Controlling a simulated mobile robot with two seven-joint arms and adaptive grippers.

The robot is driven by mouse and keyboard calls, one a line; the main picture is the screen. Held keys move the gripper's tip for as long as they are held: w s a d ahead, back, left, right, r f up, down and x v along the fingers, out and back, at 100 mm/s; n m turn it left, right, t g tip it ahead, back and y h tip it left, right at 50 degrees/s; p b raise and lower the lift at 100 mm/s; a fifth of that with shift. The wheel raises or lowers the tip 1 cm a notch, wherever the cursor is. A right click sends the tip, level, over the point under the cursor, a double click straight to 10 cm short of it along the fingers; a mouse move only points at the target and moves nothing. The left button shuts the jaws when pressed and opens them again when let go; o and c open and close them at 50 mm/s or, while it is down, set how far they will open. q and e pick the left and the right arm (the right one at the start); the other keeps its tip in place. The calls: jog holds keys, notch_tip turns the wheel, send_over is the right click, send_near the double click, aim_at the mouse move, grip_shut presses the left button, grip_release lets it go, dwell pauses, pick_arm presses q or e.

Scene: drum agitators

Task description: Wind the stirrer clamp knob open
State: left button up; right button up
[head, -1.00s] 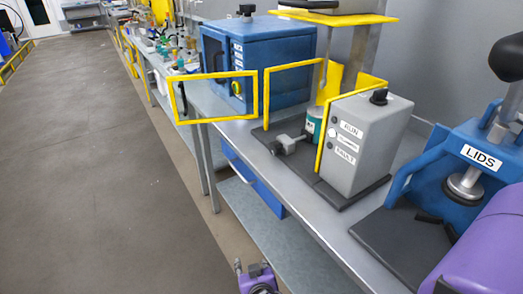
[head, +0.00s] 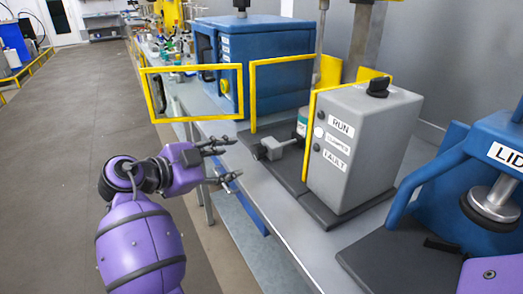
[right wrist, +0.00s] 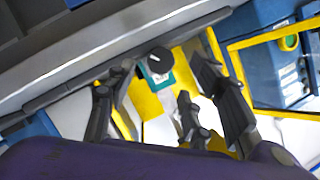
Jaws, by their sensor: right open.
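The grey stirrer (head: 358,150) stands upright on a dark base on the bench, with RUN and FAULT labels. In the right wrist view a dark round knob (right wrist: 160,60) with a pale mark shows beyond the fingers, in front of a teal part (right wrist: 158,80). My right gripper (head: 234,158) is open and empty, left of the clamp knob and apart from it. The fingers also show spread in the right wrist view (right wrist: 148,95). My left gripper is not in view.
Yellow guard frames stand around the stirrer, one open frame (head: 193,66) reaching left over the bench edge. A blue cabinet (head: 262,65) stands behind. A blue LIDS press (head: 470,170) stands at the right. The floor (head: 60,150) on the left is clear.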

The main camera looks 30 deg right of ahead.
aim_at(255, 156)
jog(key=shift+m, duration=0.4)
jog(key=x, duration=0.4)
jog(key=r+p+x, duration=0.1)
jog(key=x, duration=0.1)
jog(key=shift+s+d+f, duration=0.15)
jog(key=shift+s+d, duration=0.1)
jog(key=shift+d, duration=0.35)
jog(key=shift+w+d+f, duration=0.2)
jog(key=shift+d, duration=0.25)
jog(key=shift+c, duration=0.2)
jog(key=shift+f, duration=0.1)
jog(key=c, duration=1)
jog(key=shift+f+g, duration=0.1)
jog(key=shift+g, duration=0.2)
jog(key=shift+n, duration=0.4)
